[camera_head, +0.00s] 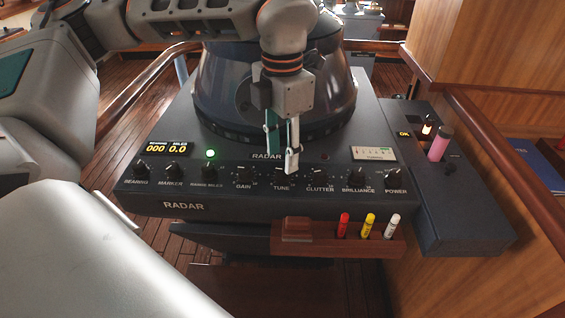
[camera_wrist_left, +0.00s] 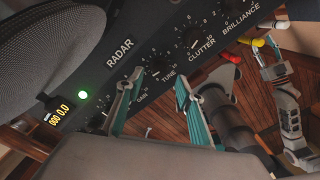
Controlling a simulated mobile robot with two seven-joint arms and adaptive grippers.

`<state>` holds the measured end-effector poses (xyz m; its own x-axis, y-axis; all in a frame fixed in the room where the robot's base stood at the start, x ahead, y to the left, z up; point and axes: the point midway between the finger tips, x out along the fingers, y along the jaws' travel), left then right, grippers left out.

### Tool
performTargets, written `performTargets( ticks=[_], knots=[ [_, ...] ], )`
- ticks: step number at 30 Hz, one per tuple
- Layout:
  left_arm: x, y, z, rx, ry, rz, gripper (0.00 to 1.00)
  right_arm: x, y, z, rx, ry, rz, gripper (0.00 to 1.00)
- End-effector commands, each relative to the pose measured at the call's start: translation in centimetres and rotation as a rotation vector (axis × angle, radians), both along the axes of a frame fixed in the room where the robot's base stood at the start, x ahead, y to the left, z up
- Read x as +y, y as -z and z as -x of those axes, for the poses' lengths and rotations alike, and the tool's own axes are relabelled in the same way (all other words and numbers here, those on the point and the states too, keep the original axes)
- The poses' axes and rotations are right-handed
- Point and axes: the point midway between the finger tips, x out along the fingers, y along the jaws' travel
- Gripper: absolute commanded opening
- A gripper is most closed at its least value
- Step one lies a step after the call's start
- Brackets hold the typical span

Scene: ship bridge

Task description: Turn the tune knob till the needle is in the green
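The tune knob (camera_head: 281,175) is a small black knob in the row on the radar's front panel; it also shows in the left wrist view (camera_wrist_left: 159,64). My left gripper (camera_head: 282,160) points down at this knob, and its fingertips (camera_wrist_left: 159,78) stand apart on either side of it in the left wrist view. The gripper is open, and contact cannot be told. The tuning meter (camera_head: 374,153) is a pale dial to the right; its needle is too small to read.
The gain knob (camera_head: 245,174) and clutter knob (camera_head: 319,174) flank the tune knob closely. A domed radar hood (camera_head: 225,75) rises behind. Red, yellow and white markers (camera_head: 368,224) stand in a wooden holder below. A pink cylinder (camera_head: 440,144) stands on the right side box.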

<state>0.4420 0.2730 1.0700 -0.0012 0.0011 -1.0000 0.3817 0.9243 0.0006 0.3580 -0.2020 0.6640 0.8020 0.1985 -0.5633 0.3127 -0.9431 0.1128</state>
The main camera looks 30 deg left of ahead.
Motion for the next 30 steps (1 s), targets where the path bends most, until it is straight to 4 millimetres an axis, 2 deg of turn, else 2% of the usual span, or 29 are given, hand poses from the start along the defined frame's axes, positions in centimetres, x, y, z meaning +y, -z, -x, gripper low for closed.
performTargets(
  ticks=[3,9,19,20,24,30],
  knots=[
    [0.0,1.9,0.1,0.001,0.001,0.001,0.37,0.0,0.0,0.0,0.001,0.0,0.001,0.4],
    [0.0,3.8,0.0,0.001,0.001,0.001,0.37,0.0,-0.1,-0.2,-0.002,0.0,0.001,0.4],
    [0.0,4.2,0.0,-0.002,0.001,0.001,0.37,-0.1,-0.2,-0.3,-0.006,0.0,0.001,0.4],
    [0.0,4.2,0.0,-0.002,0.001,0.001,0.34,-0.1,-0.2,-0.3,-0.006,0.0,0.001,0.4],
    [0.0,4.2,0.0,-0.001,0.001,0.0,0.0,-0.1,-0.2,-0.3,-0.006,0.0,0.001,0.4],
    [0.0,4.2,0.0,-0.001,0.004,0.001,0.0,0.0,-0.3,-0.4,-0.008,0.001,0.0,0.4]
  ],
)
